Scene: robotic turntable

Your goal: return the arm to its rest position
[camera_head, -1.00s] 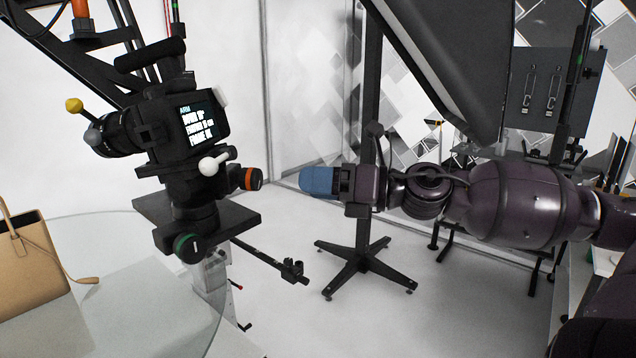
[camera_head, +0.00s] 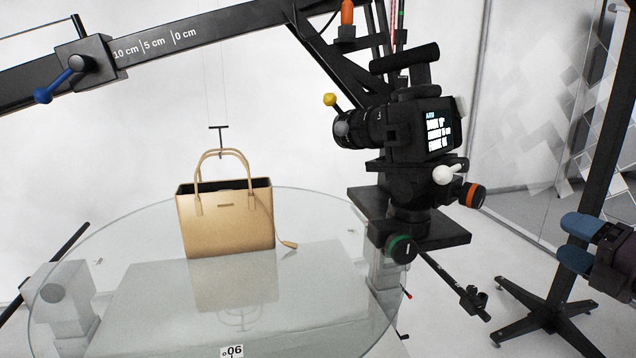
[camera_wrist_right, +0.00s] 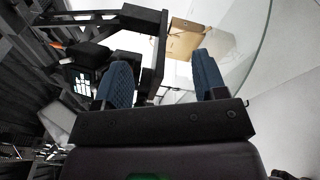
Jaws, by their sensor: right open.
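My right gripper (camera_head: 578,243) is at the right edge of the head view, with two blue fingers apart and nothing between them. The wrist view also shows its blue fingers (camera_wrist_right: 160,80) spread and empty. It is to the right of the camera rig (camera_head: 410,130) and apart from it in the head view. Most of my right arm is outside the head view. My left gripper is not in view.
A tan handbag (camera_head: 225,225) stands on the round glass turntable (camera_head: 130,235). A black boom (camera_head: 220,35) with a blue-knobbed slider crosses above. A black stand with a star base (camera_head: 545,315) is at the lower right. Floor shows between the rig and the stand.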

